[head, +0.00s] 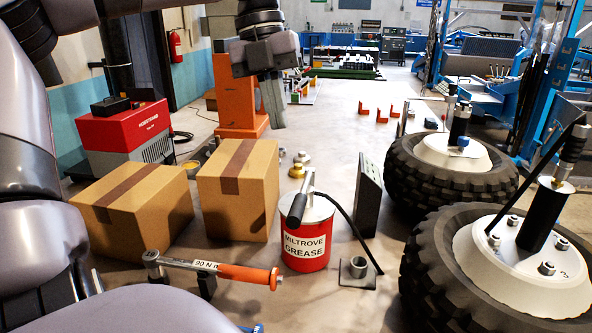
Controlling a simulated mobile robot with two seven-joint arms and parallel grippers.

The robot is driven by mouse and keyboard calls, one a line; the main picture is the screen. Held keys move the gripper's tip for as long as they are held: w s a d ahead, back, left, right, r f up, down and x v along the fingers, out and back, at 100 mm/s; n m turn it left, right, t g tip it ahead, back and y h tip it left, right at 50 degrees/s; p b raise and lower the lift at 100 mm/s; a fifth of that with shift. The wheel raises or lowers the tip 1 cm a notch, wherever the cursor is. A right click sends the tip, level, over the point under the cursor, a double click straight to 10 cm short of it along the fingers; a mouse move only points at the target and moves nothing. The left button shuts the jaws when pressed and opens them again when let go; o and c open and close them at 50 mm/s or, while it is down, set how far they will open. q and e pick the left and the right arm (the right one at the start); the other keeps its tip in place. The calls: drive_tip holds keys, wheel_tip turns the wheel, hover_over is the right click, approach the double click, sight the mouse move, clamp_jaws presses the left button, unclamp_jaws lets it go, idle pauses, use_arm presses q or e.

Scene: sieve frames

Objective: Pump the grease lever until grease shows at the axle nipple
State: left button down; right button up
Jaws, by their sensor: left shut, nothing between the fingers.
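A red grease bucket (304,258) labelled "MILTROVE GREASE" stands on the floor near the middle. Its lever, with a dark grip (297,208), slants up over the lid. A black hose (352,226) runs from the bucket top down to the right, beside a short metal tube on a plate (358,268). My left gripper (273,120) hangs above and beyond the bucket, fingers pointing down, shut and empty, apart from the lever. I cannot make out the axle nipple or any grease for certain. My right gripper is not in view.
Two cardboard boxes (238,185) stand left of the bucket. A torque wrench with orange handle (245,274) lies in front. Two large tyred wheels with white hubs (520,262) fill the right. A dark upright panel (368,196) stands behind the hose. Floor beyond is mostly clear.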

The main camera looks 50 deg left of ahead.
sight(297, 204)
use_arm(q)
drive_tip(key=shift+w+a+r, duration=0.3)
drive_tip(key=shift+w+r, duration=0.05)
drive_tip(key=shift+r, duration=0.15)
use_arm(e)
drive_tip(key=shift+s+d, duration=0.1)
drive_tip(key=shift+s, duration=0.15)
use_arm(q)
drive_tip(key=x, duration=1.4)
drive_tip(key=shift+s+d, duration=0.2)
